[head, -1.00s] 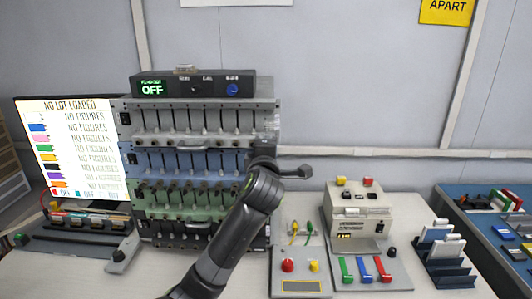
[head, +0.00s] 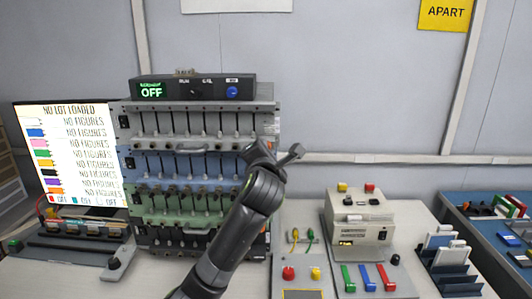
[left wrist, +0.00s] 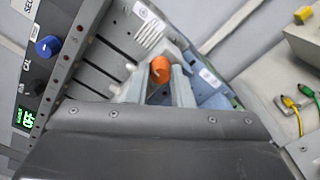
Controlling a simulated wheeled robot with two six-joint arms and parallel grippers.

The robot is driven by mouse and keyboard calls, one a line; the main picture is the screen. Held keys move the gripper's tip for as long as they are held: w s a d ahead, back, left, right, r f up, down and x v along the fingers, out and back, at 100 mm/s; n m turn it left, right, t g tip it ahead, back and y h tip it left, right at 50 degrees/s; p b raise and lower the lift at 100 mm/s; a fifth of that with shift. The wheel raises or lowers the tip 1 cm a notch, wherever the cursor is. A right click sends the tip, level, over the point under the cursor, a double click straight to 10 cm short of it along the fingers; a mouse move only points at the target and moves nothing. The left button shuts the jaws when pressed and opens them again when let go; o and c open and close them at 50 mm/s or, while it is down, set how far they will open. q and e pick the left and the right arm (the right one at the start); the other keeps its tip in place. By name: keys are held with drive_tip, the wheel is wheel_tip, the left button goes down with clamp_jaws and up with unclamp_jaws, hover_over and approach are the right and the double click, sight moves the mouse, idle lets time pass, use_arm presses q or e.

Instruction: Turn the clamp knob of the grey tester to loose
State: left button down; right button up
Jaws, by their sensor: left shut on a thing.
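The grey tester (head: 195,106) is the top bay of the stacked rack, above the blue, green and dark ones. In the left wrist view its grey panel (left wrist: 112,28) runs beside my fingers. An orange knob (left wrist: 160,69) sits between the fingertips of my left gripper (left wrist: 160,82), which is shut on it. The direction in which the knob is set cannot be read. In the head view my left gripper (head: 263,150) is at the rack's right side, and my arm hides the knob. My right gripper is not in view.
A screen (head: 70,155) stands left. A beige device (head: 360,222) and a dark slotted rack (head: 450,270) stand right.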

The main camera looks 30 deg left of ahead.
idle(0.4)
use_arm(q)
drive_tip(key=c, duration=1.3)
unclamp_jaws()
drive_tip(key=shift+w, duration=0.1)
drive_tip(key=shift+f, duration=0.1)
